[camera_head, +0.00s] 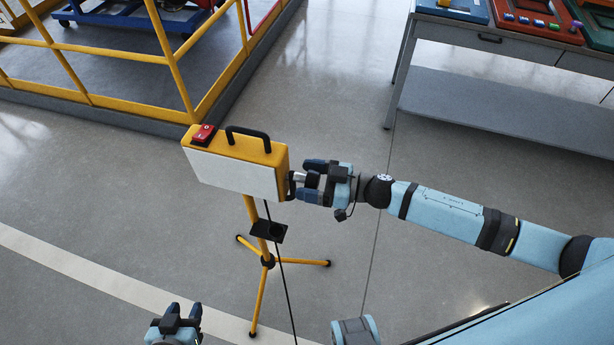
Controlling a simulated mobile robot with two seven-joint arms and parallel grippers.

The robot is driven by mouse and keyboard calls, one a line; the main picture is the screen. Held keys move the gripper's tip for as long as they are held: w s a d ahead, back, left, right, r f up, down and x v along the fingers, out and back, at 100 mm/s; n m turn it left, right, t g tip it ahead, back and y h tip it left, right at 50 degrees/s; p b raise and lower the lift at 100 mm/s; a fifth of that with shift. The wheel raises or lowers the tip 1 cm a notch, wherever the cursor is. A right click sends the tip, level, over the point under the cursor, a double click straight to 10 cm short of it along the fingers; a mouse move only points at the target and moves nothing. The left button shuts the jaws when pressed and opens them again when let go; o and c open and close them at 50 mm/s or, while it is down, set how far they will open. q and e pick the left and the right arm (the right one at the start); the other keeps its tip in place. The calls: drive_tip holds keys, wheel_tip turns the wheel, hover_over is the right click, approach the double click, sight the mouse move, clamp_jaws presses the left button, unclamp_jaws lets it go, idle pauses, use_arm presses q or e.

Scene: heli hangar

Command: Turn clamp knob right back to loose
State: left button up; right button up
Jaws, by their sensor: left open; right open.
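A yellow work light (235,170) with a pale front panel stands on a yellow tripod. The right clamp knob (293,181) is a small dark part on the light's right side, partly hidden by my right gripper. My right gripper (309,181) is open at that side, its fingers one above and one below the knob's line. I cannot tell whether the fingers touch the knob. My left gripper (181,315) is open and empty at the bottom left, well away from the light.
The tripod (268,262) spreads its legs on the grey floor, and a black cable (284,285) hangs down beside it. Yellow railings (170,60) stand behind at the left. A grey workbench (490,105) with coloured trays stands at the upper right.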

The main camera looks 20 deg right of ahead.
drive_tip(key=shift+w+a, duration=0.15)
drive_tip(key=shift+a, duration=0.05)
drive_tip(key=c, duration=0.9)
drive_tip(key=shift+c, duration=0.2)
